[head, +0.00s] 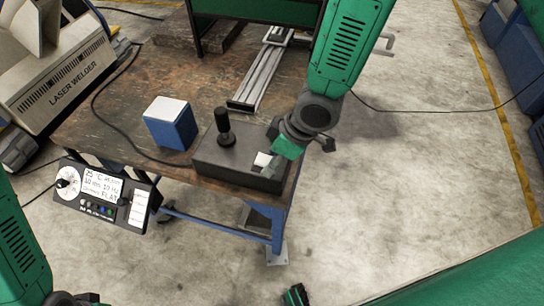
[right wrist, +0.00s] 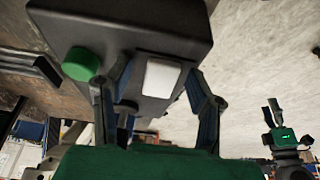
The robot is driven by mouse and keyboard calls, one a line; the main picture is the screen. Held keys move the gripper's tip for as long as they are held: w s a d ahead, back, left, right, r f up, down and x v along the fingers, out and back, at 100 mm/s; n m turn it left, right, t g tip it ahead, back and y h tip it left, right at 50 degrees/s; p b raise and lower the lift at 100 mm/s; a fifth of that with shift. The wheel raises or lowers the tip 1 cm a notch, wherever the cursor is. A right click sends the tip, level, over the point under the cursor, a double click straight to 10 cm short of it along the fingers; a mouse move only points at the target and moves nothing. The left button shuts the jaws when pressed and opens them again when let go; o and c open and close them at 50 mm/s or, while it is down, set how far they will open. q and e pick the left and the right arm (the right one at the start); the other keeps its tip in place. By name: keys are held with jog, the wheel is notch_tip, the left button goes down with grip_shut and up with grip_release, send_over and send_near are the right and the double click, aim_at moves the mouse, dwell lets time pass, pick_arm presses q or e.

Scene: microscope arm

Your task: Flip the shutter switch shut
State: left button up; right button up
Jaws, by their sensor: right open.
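A black control box (head: 228,163) with an upright black joystick (head: 223,127) sits at the table's front right corner. A white rocker-like switch (head: 262,159) is on its right part; it also shows in the right wrist view (right wrist: 161,78), beside a round green button (right wrist: 81,64). I cannot tell which way the switch is set. My right gripper (right wrist: 160,72) is open at the box's right end, its fingers to either side of the white switch in the picture. Contact cannot be told. My left gripper (right wrist: 272,112) shows small in the right wrist view; its jaw state is unclear.
A blue box with a white top (head: 170,124) stands left of the control box. A panel with a dial and display (head: 104,196) is at the table's front left. A laser welder (head: 60,75) stands behind it. Bare floor (head: 400,160) lies to the right.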

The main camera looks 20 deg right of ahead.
grip_shut()
jog(key=shift+a+r+p, duration=0.15)
jog(key=shift+p, duration=0.2)
jog(key=h+p, duration=0.1)
jog(key=p, duration=0.1)
jog(key=g+h+p, duration=0.1)
jog(key=p, duration=0.1)
jog(key=shift+w+a+r+p, duration=0.2)
jog(key=shift+r+p, duration=0.1)
jog(key=shift+p, duration=0.1)
jog(key=shift+w+a+f+g+h+p, duration=0.15)
jog(key=shift+g+h+p, duration=0.25)
jog(key=shift+g+h, duration=0.35)
grip_release()
